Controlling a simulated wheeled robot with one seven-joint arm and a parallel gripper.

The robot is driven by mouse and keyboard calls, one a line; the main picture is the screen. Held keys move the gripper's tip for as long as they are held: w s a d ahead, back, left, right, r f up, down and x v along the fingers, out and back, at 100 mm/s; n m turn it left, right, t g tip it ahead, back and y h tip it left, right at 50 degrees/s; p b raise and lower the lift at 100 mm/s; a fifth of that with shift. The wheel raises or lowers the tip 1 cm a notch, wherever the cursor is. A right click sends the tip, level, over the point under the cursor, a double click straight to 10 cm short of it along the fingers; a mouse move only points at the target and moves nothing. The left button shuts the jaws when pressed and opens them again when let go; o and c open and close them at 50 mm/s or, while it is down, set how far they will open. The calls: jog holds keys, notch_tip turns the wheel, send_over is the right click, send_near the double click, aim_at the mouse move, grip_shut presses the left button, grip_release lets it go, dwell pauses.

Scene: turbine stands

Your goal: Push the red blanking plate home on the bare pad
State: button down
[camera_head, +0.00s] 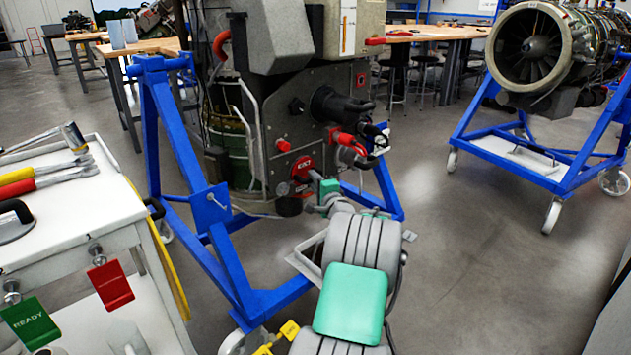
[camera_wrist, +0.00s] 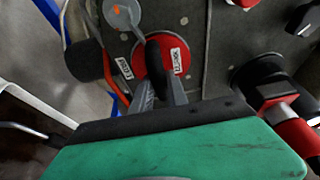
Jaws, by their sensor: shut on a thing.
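The red blanking plate (camera_wrist: 181,58) is a round disc with a white-lettered label and a black handle (camera_wrist: 158,58) across its middle. It lies against the dark grey panel of the turbine unit, and also shows in the head view (camera_head: 301,167). My gripper (camera_wrist: 160,84) is shut on the plate's black handle, with a grey finger on each side. In the head view my gripper (camera_head: 322,196) reaches the panel's lower part. The bare pad cannot be made out; the plate may cover it. Whether the plate sits flush or slightly off the panel cannot be told.
A black-and-red fitting (camera_wrist: 282,98) projects at right. The blue stand (camera_head: 205,200) surrounds the unit.

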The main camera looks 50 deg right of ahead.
jog(key=shift+w+r, duration=0.15)
jog(key=shift+r, duration=0.1)
jog(key=shift+w, duration=0.2)
jog(key=shift+a, duration=0.1)
jog(key=c, duration=1.7)
grip_release()
jog(key=shift+w+r, duration=0.1)
jog(key=shift+c, duration=0.2)
jog(key=shift+o, duration=0.8)
jog(key=shift+w+f, duration=0.2)
jog(key=shift+o, duration=0.6)
jog(key=shift+a, duration=0.1)
jog(key=o, duration=0.3)
jog(key=shift+s+d+f, duration=0.15)
jog(key=shift+s+d, duration=0.05)
jog(key=shift+s, duration=0.05)
jog(key=o, duration=1.2)
jog(key=shift+c, duration=0.2)
